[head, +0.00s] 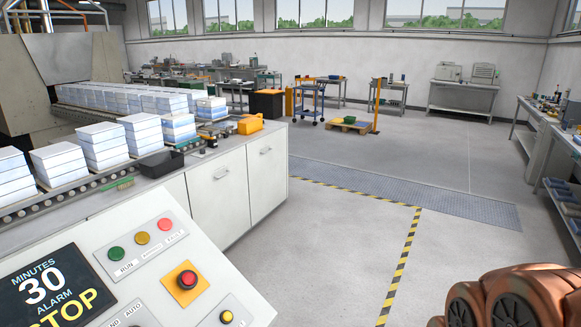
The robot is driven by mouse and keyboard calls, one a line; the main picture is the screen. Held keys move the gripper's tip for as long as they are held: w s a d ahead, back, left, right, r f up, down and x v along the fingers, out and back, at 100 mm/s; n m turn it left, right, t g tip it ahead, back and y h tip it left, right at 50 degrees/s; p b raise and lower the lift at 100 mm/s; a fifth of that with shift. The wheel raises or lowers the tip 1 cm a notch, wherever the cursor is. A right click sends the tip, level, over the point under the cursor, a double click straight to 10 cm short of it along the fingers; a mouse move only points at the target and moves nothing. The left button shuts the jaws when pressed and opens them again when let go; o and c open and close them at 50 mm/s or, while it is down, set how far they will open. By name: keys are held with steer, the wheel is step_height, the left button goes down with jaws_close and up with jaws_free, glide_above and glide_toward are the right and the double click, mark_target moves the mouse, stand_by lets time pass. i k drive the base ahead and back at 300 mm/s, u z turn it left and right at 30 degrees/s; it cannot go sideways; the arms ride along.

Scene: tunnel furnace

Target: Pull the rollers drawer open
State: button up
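A white cabinet (218,190) stands beneath the roller conveyor's near end, left of centre. My gripper is not in view. A copper-coloured part of my arm shows at the lower right, far from the cabinet.
A control panel (150,262) with buttons and a STOP display fills the lower left. The conveyor (72,192) carries stacks of white-and-blue blocks. Open floor (330,235) with striped tape lies right of the cabinet. Workbenches (540,115) line the right wall.

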mark_target(217, 188)
steer(key=z, duration=0.2)
steer(key=i, duration=1.9)
steer(key=u, duration=0.25)
steer(key=i, duration=1.8)
steer(key=u, duration=1.5)
steer(key=i, duration=1.3)
steer(key=u, duration=0.7)
